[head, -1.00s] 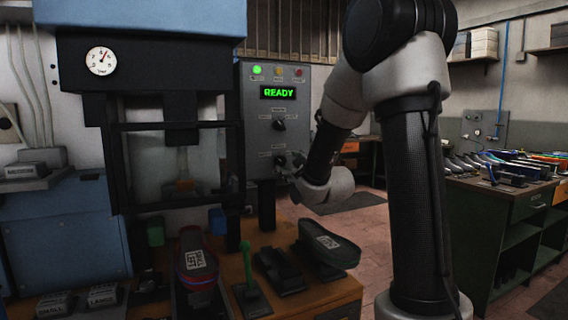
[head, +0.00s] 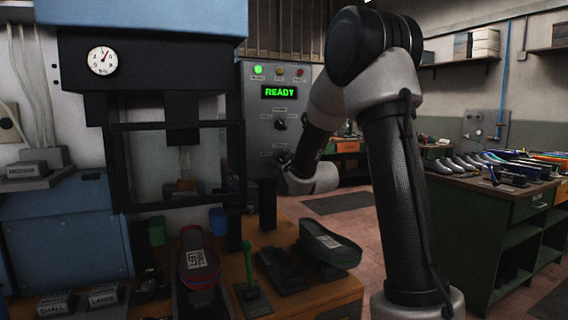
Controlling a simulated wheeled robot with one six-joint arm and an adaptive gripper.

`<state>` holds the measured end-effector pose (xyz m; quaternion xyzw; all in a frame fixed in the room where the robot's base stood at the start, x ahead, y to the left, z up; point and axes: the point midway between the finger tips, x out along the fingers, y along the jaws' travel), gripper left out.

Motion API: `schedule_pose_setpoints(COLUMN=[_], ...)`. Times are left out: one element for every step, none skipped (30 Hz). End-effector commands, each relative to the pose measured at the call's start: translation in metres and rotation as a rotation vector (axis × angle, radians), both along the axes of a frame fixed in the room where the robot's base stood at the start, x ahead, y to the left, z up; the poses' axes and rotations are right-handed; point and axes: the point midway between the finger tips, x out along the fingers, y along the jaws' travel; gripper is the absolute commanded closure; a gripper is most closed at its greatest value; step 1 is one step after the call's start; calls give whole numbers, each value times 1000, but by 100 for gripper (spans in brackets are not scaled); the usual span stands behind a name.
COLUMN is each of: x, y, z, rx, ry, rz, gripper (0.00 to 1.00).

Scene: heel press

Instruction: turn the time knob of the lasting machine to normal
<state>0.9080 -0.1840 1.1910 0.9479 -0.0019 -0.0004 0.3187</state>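The lasting machine's grey control panel (head: 257,104) stands right of the press frame and shows a green READY display (head: 279,92). An upper black knob (head: 280,124) on the panel is in plain sight, with small labels around it too small to read. A lower knob's place, with labels around it, is mostly hidden behind my gripper. My gripper (head: 281,163) is at the panel's lower part, below the upper knob. Its fingers are small and dark, so I cannot tell whether they are open, touching or holding the lower knob.
The bench below holds a red-rimmed shoe form (head: 197,262), a dark sole (head: 330,243) on a stand and a green-handled lever (head: 249,268). The black press frame (head: 118,165) stands left of the panel. A green workbench (head: 500,215) stands at the right.

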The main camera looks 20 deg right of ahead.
Motion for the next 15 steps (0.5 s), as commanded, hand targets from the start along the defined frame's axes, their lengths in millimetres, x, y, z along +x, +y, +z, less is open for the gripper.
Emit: schedule_pose_setpoints(x=[0,0,0,0,0,0,0,0,0,0,0,0,0,0,0], y=[0,0,0,0,0,0,0,0,0,0,0,0,0,0,0], z=[0,0,0,0,0,0,0,0,0,0,0,0,0,0,0], rx=[0,0,1,1,3,7,11,17,28,36,47,65,79,97,121], ry=[1,1,1,1,1,1,1,1,1,1,1,1,1,1,1], rz=[1,1,1,1,1,1,1,0,0,0,0,0,0,0,0], gripper=[90,90,90,90,90,90,90,90,90,90,90,90,90,90,90])
